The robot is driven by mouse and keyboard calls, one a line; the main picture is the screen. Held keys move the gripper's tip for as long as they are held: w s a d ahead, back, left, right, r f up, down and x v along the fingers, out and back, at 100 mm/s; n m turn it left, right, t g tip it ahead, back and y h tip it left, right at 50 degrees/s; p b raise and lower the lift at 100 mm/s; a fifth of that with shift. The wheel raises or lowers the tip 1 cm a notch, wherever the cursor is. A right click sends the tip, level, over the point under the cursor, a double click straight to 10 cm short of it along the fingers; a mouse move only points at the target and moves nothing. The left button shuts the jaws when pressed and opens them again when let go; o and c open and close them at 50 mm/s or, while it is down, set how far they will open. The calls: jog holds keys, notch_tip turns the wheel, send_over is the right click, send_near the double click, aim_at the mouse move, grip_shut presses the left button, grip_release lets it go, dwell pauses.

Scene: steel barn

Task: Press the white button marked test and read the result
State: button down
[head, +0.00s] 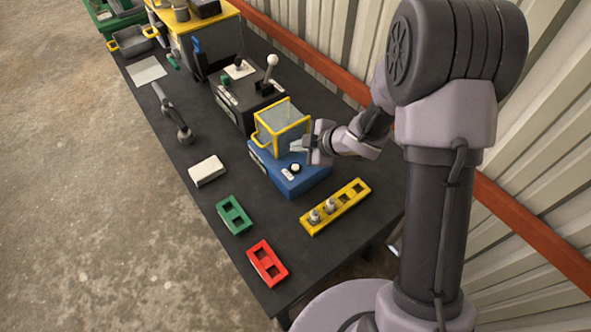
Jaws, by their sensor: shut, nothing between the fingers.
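The white button (295,168) sits on the front part of a blue device (301,184) on the dark table. A small pale label lies beside the button; its lettering is too small to read. The blue device has a clear box with a yellow frame (283,126) at its back. My gripper (301,148) is shut and empty. In the picture it shows just above the button, at the right edge of the clear box. I cannot tell whether its fingertips touch the device. No result readout can be made out.
A yellow rack (335,207) holding small metallic pieces lies in front of the device. A green tray (234,215), a red tray (267,263) and a white block (207,170) lie along the left edge. A dark lever box (246,100) stands behind. A corrugated wall is on the right.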

aim_at(298, 168)
notch_tip(298, 168, down, 6)
jog(key=b, duration=0.4)
dwell(1.7)
jog(key=shift+f+b, duration=0.4)
jog(key=shift+b, duration=0.15)
jog(key=shift+f+b, duration=0.3)
jog(key=shift+f, duration=0.1)
dwell(0.3)
jog(key=shift+r+p, duration=0.8)
jog(key=shift+r, duration=0.1)
notch_tip(298, 168, up, 5)
jog(key=p, duration=0.5)
